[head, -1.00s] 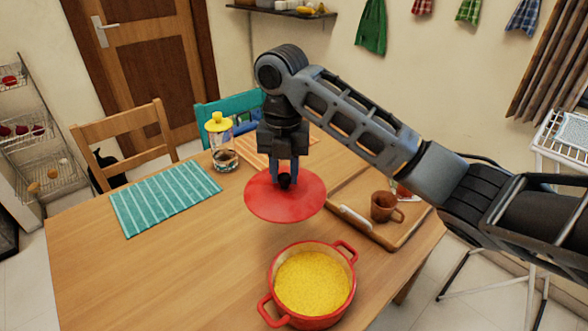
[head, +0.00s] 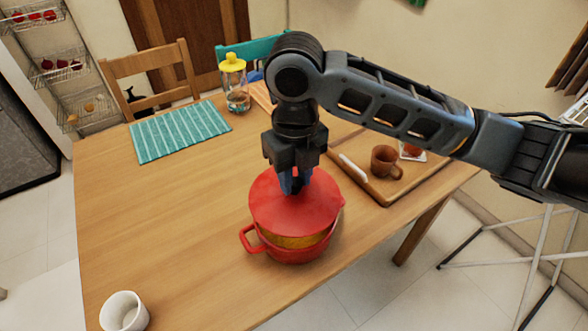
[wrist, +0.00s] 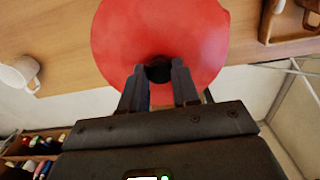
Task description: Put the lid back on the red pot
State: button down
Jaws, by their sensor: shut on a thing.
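The red pot (head: 288,256) stands on the wooden table, in the middle of the head view, with a side handle at its left. My gripper (head: 293,186) is shut on the dark knob of the round red lid (head: 272,208). The lid is held over the pot, and yellow food shows in a gap between the lid's near edge and the pot's front rim. The lid's far side hides the pot's back rim, so I cannot tell if they touch there. In the wrist view the fingers (wrist: 158,72) grip the knob and the lid (wrist: 118,38) hides the pot.
A tray (head: 428,170) with a brown mug (head: 384,160) lies right of the pot. A white cup (head: 124,311) stands at the near left. A teal striped mat (head: 180,131) and a yellow-topped jar (head: 235,90) are farther back. The table left of the pot is clear.

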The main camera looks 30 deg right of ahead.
aim_at(295, 195)
jog(key=shift+f+b, duration=1.75)
jog(key=shift+f, duration=0.85)
jog(key=shift+f+b, duration=0.2)
jog(key=shift+b, duration=0.25)
dwell(0.6)
jog(key=c, duration=0.8)
grip_release()
jog(key=shift+o, duration=0.6)
jog(key=o, duration=0.4)
jog(key=shift+r, duration=0.2)
